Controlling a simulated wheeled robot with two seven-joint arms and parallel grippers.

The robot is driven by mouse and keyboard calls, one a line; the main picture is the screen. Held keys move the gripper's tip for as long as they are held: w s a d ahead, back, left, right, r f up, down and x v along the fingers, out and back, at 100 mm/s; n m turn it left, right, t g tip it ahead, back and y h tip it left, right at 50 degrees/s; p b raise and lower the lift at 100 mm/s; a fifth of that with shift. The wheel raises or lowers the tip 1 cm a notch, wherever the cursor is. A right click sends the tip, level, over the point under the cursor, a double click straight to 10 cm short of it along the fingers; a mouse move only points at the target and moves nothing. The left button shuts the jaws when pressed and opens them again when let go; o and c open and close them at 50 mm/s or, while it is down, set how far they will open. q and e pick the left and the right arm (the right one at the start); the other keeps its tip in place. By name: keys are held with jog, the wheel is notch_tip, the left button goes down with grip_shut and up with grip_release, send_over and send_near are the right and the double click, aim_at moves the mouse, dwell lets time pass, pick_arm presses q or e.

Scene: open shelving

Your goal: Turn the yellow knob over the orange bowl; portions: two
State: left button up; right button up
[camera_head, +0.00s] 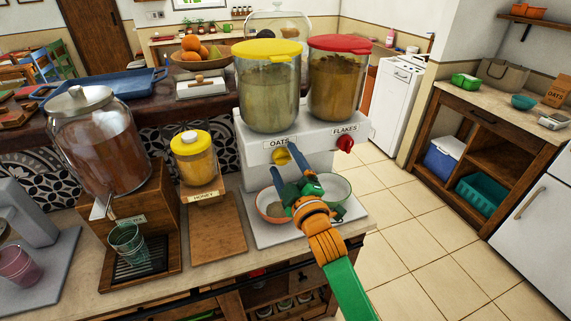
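The yellow knob (281,157) is on the front of the white dispenser (252,150), under the OATS label. The orange bowl (264,209) stands below it on the dispenser's base, with something dull brownish inside; my gripper partly hides it. My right gripper (286,160) comes in from the lower right, its two blue fingers apart, their tips by the yellow knob with the knob between them. I cannot tell whether they touch it. My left gripper is not in view.
A red knob (345,144) under the FLAKES label is just right, with a green-rimmed bowl (337,187) below. A honey jar (191,158) and a large drink jar (97,140) stand left. A wooden board (216,230) lies flat on the counter.

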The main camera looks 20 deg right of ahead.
jog(key=shift+s, duration=0.1)
jog(key=s+b, duration=0.1)
jog(key=s, duration=0.6)
jog(key=shift+d+f+b, duration=0.15)
jog(key=shift+f+b, duration=0.15)
jog(key=shift+w, duration=0.1)
